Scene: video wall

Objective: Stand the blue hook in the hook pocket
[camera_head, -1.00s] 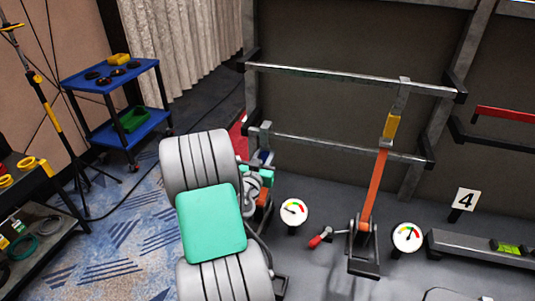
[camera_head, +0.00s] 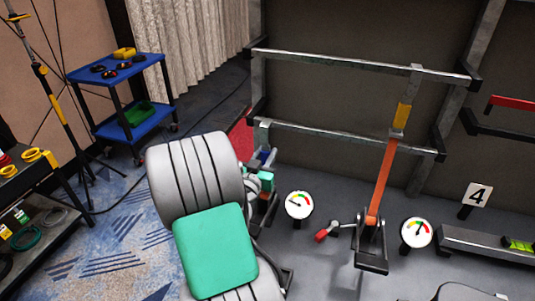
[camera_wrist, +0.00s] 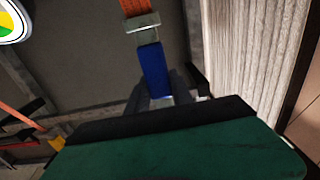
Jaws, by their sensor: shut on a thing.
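The blue hook's blue grip (camera_wrist: 153,68) is between the fingers of my gripper (camera_wrist: 161,90) in the wrist view. A metal buckle and an orange strap (camera_wrist: 136,7) join its far end there. In the head view, a small part of the blue hook (camera_head: 266,155) shows beside my arm, and my gripper (camera_head: 262,168) is mostly hidden behind the arm. A grey metal piece (camera_head: 262,131) above it, near the left end of the lower rail, looks like the hook's metal end; contact with the rail is unclear. I cannot pick out the hook pocket in either view.
The lower rail (camera_head: 345,138) and upper rail (camera_head: 360,64) cross the frame. A second orange strap with a yellow hook grip (camera_head: 402,115) runs from a ratchet to the rails. Two gauges, one a dial (camera_head: 299,205), stand nearby. A blue cart (camera_head: 118,68) is at left.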

